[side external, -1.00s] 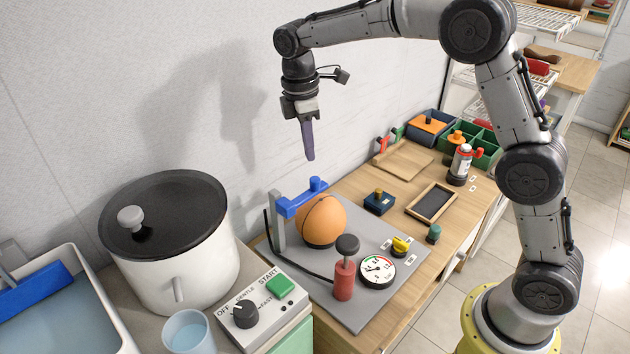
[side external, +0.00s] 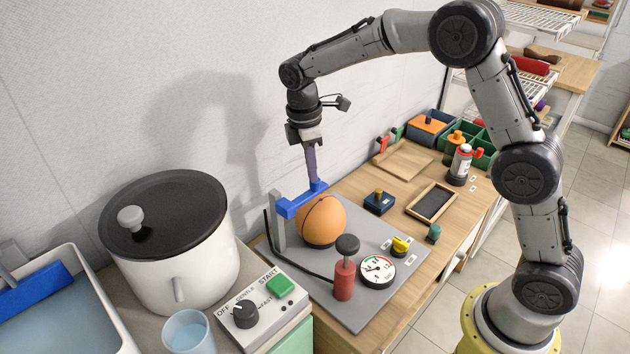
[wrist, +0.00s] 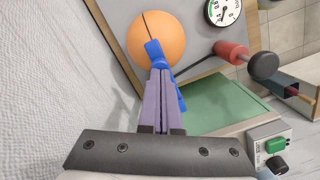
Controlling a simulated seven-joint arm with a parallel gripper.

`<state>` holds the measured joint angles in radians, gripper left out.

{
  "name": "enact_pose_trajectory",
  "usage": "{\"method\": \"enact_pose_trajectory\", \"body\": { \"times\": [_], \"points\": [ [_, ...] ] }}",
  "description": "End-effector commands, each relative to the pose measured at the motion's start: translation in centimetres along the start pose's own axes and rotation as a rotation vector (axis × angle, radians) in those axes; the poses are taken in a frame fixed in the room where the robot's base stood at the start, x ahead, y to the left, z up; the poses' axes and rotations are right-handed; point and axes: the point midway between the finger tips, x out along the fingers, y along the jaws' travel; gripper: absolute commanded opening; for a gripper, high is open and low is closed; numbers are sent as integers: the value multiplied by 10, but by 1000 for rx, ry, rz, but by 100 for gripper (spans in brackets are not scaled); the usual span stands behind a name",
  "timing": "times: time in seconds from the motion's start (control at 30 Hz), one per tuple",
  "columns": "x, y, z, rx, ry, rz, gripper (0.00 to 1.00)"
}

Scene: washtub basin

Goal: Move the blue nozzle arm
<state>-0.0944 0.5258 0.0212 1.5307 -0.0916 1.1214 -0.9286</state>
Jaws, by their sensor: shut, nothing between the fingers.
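The blue nozzle arm (side external: 298,204) reaches out from the top of a grey post (side external: 278,222), over an orange ball (side external: 322,220). In the wrist view, the blue nozzle arm (wrist: 153,50) shows beyond and beside my fingertips, with the orange ball (wrist: 150,28) behind it. My gripper (side external: 315,180) points down with its purple fingers together and empty. Its tips are at the nozzle arm's free end and partly cover the raised knob there. I cannot tell whether they touch it. In the wrist view, my gripper (wrist: 160,74) has its two fingers side by side.
A grey board (side external: 350,313) carries a red pump (side external: 344,280) and a dial gauge (side external: 377,271) right of the ball. A white pot (side external: 175,265) and control box (side external: 262,305) stand left and in front. The wall is close behind. Air above the board is free.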

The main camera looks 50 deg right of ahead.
Motion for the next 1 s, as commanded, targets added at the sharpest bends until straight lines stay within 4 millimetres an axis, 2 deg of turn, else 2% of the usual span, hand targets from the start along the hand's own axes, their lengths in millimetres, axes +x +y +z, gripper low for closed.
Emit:
{"method": "enact_pose_trajectory", "body": {
  "times": [0.27,0.47,0.77,1.0],
  "points": [
    [19,-1,-1,-1,-3,-4,0],
    [16,0,-2,-1,-1,-1,0],
    [4,0,-30,-2,0,0,0],
    [3,0,-31,0,0,-1,0]
  ]
}}
